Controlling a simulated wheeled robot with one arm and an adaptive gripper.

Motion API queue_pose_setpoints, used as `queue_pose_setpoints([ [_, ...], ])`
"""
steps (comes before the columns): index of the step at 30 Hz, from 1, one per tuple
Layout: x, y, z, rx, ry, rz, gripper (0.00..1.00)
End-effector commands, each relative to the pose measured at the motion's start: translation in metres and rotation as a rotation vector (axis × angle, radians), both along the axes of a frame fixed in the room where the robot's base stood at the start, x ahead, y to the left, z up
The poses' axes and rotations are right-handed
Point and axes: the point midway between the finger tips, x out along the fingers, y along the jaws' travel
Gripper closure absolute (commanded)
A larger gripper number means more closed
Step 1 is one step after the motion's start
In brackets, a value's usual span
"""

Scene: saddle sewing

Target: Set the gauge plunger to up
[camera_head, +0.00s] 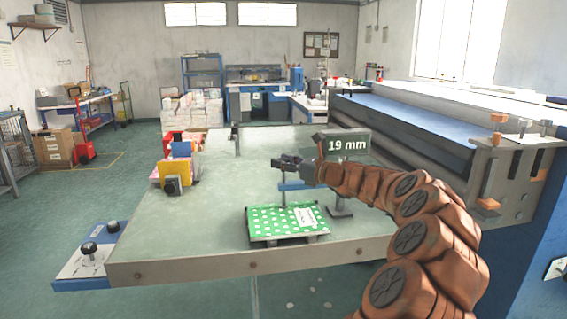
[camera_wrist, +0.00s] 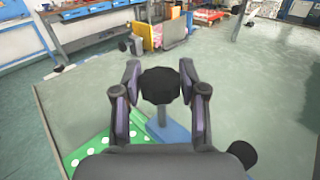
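The gauge stands at the table's front right, with a dark display (camera_head: 346,145) reading "19 mm" and a blue arm (camera_head: 300,186). Its thin plunger rod (camera_head: 283,192) runs down towards a green dotted piece (camera_head: 262,226); whether its foot touches is too small to tell. My gripper (camera_head: 287,162) is at the top of the plunger. The blue arm shows just below the knob.
The green piece lies on a low dark tray (camera_head: 290,240) on the wide table (camera_head: 200,238). Coloured blocks (camera_head: 176,172) stand at the table's left. A large blue machine (camera_head: 420,130) flanks the right side. The table's left middle is clear.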

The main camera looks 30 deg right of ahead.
Motion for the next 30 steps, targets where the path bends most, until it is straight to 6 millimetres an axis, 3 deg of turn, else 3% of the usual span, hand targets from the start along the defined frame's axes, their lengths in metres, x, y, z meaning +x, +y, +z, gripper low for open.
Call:
queue_pose_setpoints([
  [1,0.000,0.000,0.000,0.000,0.000,0.000,0.67],
  [11,0.000,0.000,0.000,0.000,0.000,0.000,1.00],
  [22,0.000,0.000,0.003,0.000,0.000,0.000,1.00],
  [30,0.000,0.000,0.026,0.002,-0.001,0.000,1.00],
])
